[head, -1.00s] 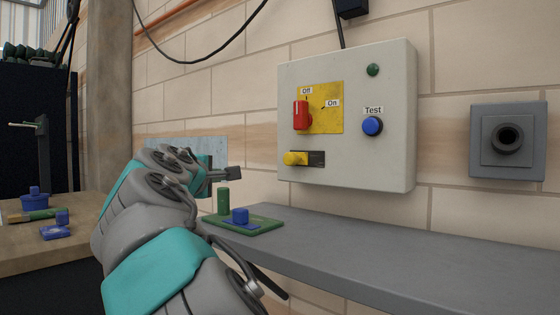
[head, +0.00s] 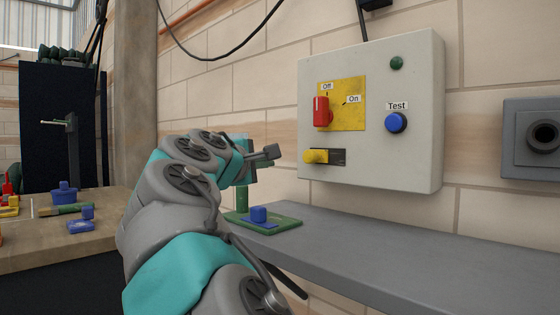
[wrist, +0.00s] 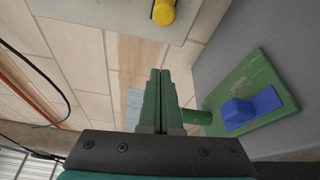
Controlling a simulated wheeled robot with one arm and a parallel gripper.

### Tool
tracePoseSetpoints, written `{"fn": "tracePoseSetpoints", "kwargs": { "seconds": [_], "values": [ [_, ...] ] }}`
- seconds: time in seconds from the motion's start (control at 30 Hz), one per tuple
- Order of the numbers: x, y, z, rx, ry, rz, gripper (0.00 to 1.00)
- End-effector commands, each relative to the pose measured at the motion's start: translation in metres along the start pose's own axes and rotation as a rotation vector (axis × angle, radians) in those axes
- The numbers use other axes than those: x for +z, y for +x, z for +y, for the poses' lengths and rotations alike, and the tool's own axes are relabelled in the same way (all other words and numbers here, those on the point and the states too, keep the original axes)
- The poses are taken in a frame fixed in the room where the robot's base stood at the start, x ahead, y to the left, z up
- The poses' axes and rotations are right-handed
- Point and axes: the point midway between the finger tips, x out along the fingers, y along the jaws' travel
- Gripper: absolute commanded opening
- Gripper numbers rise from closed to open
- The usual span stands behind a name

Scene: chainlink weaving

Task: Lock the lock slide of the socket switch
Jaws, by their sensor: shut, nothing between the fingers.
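The socket switch is a pale grey wall box (head: 425,90) with a red knob (head: 322,111) on a yellow plate marked Off and On. The knob stands upright beneath the Off label. The lock slide is a yellow knob (head: 316,156) at the left end of a dark slot (head: 340,157) low on the box. It also shows at the top of the wrist view (wrist: 163,11). My gripper (head: 272,152) is shut and empty, left of the lock slide and apart from it. In the wrist view its fingers (wrist: 160,75) are together, pointing towards the box.
A grey shelf (head: 400,250) runs below the box. On it, near my gripper, lies a green plate (head: 285,225) with a blue block (head: 258,214) and a green post. A blue Test button (head: 396,122) and a grey wall socket (head: 542,138) are to the right.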

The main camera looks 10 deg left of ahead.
Motion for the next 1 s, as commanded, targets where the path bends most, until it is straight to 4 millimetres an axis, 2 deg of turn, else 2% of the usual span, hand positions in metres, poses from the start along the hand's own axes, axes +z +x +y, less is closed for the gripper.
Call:
{"fn": "tracePoseSetpoints", "kwargs": {
  "seconds": [0.6, 1.0],
  "values": [
    [0.001, 0.073, -0.002, -0.005, 0.001, -0.002, 0.00],
    [0.002, 0.097, -0.001, -0.003, 0.000, -0.002, 0.00]
  ]
}}
